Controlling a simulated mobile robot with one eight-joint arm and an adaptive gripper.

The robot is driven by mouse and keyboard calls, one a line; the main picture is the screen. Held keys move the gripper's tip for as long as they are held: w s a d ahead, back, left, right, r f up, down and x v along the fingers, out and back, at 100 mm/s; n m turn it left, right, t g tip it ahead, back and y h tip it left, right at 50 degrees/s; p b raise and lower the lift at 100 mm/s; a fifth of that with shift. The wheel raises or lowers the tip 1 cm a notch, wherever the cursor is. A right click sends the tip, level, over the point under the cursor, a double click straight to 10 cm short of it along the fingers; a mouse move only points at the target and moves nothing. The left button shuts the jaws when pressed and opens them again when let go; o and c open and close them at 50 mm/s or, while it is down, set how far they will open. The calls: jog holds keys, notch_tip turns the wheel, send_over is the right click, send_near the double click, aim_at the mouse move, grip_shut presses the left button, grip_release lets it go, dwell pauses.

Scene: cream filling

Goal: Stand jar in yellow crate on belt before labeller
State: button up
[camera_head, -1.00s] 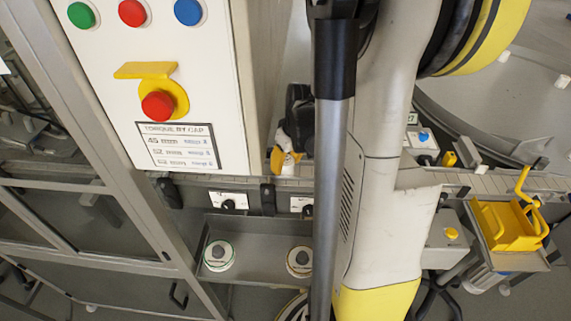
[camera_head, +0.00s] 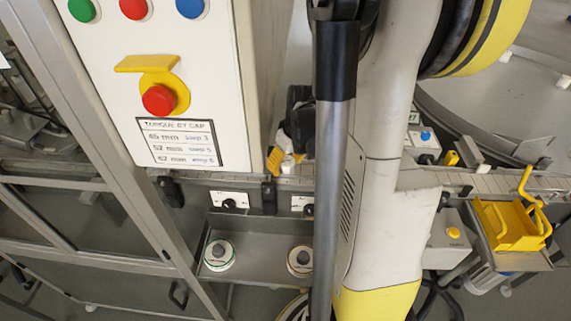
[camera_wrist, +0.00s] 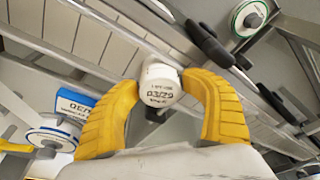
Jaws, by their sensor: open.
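My gripper (camera_wrist: 162,82) is open, with its two yellow fingers on either side of a small white jar (camera_wrist: 160,86) with printed text on its end. The wrist view does not clearly show whether the fingers touch it. The jar stands at the slatted grey belt (camera_wrist: 85,38). In the head view my gripper (camera_head: 286,162) is small and partly hidden by my arm, low over the belt (camera_head: 500,183). The yellow crate (camera_head: 510,226) is on a shelf at the right, beside the belt, with no jar visible in it.
A white control panel (camera_head: 190,85) with coloured buttons stands left of my gripper. A grey tray (camera_head: 259,248) with two round white discs lies in front of the belt. A grey box with a yellow button (camera_head: 453,233) stands beside the crate. A large round table (camera_head: 500,105) is behind.

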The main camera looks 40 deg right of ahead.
jog(key=p+v, duration=0.4)
jog(key=v, duration=0.9)
jog(key=shift+p, duration=0.4)
jog(key=shift+d, duration=0.1)
